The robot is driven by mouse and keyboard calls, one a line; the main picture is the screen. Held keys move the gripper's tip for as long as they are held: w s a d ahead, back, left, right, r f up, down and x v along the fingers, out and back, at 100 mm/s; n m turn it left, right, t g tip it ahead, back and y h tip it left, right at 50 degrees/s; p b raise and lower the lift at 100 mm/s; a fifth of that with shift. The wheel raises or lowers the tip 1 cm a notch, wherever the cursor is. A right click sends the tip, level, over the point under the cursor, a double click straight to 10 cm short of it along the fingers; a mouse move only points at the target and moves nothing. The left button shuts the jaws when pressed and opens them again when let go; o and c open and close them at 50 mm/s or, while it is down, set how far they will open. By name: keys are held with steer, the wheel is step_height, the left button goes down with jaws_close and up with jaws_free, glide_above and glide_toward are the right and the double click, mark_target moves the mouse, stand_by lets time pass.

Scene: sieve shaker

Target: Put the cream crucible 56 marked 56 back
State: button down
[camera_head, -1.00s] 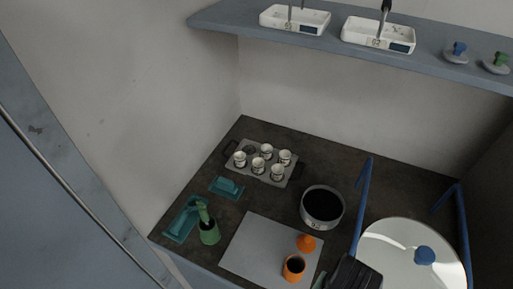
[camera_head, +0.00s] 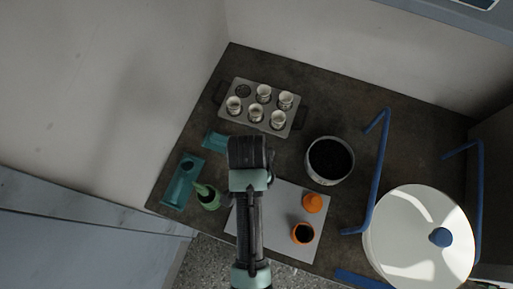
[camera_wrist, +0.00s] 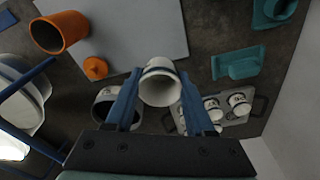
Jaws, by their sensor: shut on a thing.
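The cream crucible (camera_wrist: 160,88) sits between the two blue fingers of my gripper (camera_wrist: 160,78) in the wrist view. My gripper is shut on it, and its mark cannot be read. In the head view my arm's end (camera_head: 250,155) is in front of the tray's near side and hides the crucible. The grey crucible tray (camera_head: 298,123) holds several cream crucibles and has one empty round place (camera_head: 243,90) at its back left. The tray also shows in the wrist view (camera_wrist: 258,104), to the right of the held crucible.
A grey mat (camera_head: 275,240) carries an orange cup (camera_head: 303,233) and an orange stopper (camera_head: 313,203). A dark-filled pot (camera_head: 330,160) and a white-lidded vessel (camera_head: 405,235) with blue bars stand right.

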steer(key=s+f+m, duration=0.1)
steer(key=f+m, duration=0.1)
steer(key=m, duration=0.1)
steer(key=s+f+m+p, duration=0.1)
steer(key=s+f+m, duration=0.1)
steer(key=m, duration=0.1)
steer(key=s+f+m+g+p, duration=0.1)
steer(key=f+m, duration=0.2)
steer(key=shift+s+d+h, duration=0.2)
steer(key=shift+h, duration=0.1)
steer(key=shift+f, duration=2.65)
steer(key=shift+f, duration=0.2)
steer(key=shift+c, duration=1.3)
jaws_free()
steer(key=shift+r, duration=0.15)
